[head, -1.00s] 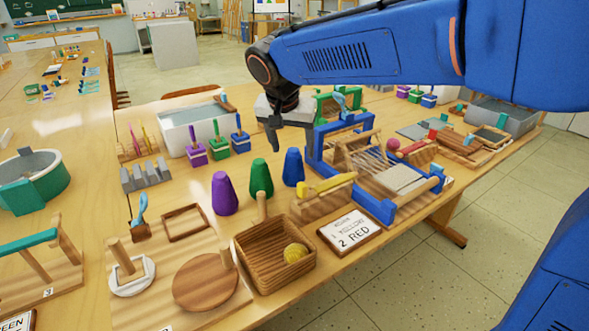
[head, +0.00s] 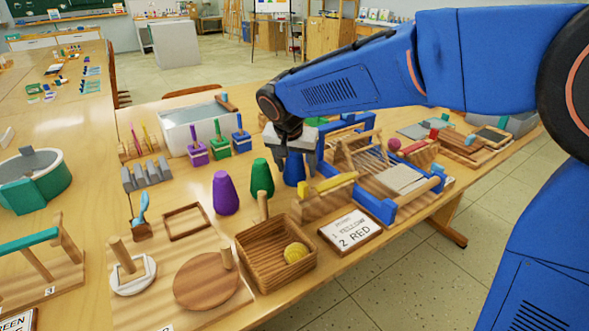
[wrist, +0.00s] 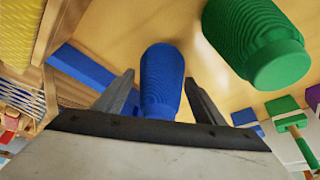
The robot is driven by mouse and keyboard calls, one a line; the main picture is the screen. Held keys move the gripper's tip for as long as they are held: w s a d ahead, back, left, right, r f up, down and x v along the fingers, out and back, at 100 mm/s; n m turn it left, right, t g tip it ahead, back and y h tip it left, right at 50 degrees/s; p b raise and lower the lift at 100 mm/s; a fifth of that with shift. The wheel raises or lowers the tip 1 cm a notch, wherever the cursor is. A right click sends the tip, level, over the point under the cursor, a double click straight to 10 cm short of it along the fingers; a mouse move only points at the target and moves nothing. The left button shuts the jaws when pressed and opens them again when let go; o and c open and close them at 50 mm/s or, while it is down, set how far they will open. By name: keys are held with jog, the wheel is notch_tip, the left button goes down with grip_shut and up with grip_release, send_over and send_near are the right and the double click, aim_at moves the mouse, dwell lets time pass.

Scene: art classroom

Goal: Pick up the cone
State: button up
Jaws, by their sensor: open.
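Three cones stand in a row on the table: a purple cone (head: 225,194), a green cone (head: 262,178) and a blue cone (head: 293,172). My gripper (head: 290,158) is at the blue cone and hides part of it in the head view. In the wrist view the blue cone (wrist: 162,78) shows between the two open fingers of my gripper (wrist: 160,92), with a gap on each side. The green cone (wrist: 256,42) is to the right there, outside the fingers.
A blue-framed wooden loom (head: 385,207) stands close on the right of the blue cone. A wicker basket (head: 272,262) with a yellow ball (head: 296,253) is in front. A sign (head: 350,230) lies beside it. Purple, green and blue blocks with upright handles stand behind.

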jog(key=c, duration=1.3)
jog(key=shift+r, duration=0.15)
jog(key=shift+c, duration=0.2)
jog(key=shift+r, duration=0.25)
grip_shut()
notch_tip(320, 180, up, 9)
jog(key=shift+r, duration=0.2)
